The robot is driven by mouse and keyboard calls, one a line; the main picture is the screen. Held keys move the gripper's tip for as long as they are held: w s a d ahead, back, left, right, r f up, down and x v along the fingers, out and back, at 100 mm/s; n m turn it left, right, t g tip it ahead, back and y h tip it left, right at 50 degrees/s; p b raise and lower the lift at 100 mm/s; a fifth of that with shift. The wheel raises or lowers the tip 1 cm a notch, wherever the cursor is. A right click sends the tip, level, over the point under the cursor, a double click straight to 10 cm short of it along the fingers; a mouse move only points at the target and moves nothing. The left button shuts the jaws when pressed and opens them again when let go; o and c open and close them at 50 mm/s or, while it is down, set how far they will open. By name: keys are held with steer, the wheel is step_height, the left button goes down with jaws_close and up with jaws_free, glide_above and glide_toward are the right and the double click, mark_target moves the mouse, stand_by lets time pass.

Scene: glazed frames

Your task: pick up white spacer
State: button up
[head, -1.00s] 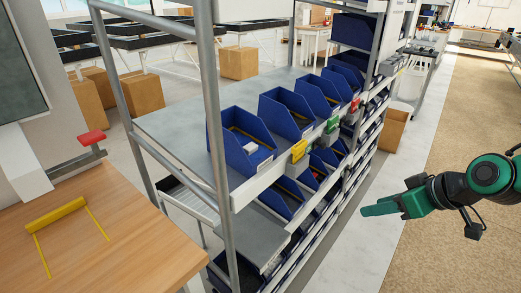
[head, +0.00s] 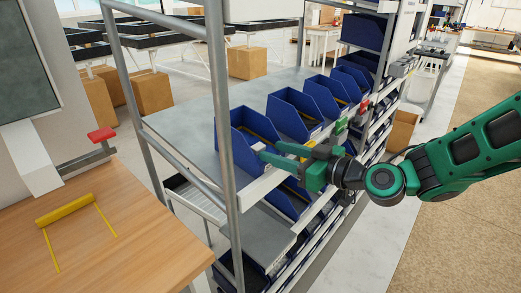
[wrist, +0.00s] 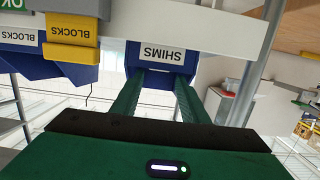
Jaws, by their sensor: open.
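A small white thing (head: 258,146), possibly the white spacer, shows at the front of the nearest blue bin (head: 240,155) on the shelf rack in the head view. It is small and partly hidden by my fingers, so I cannot tell its shape. My gripper (head: 269,150) is open and empty, with its green fingertips at the front of that bin. In the wrist view my two fingers (wrist: 164,80) stand apart on either side of a blue bin (wrist: 165,76) labelled SHIMS (wrist: 163,54). No spacer shows in that view.
More blue bins (head: 292,115) run along the same shelf to the right. A rack post (head: 220,110) stands left of the nearest bin. A wooden table (head: 120,235) is at the lower left.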

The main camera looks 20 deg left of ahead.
mark_target(260, 147)
steer(key=shift+x, duration=2.7)
steer(key=shift+w, duration=0.1)
steer(key=shift+d, duration=0.1)
steer(key=c, duration=0.8)
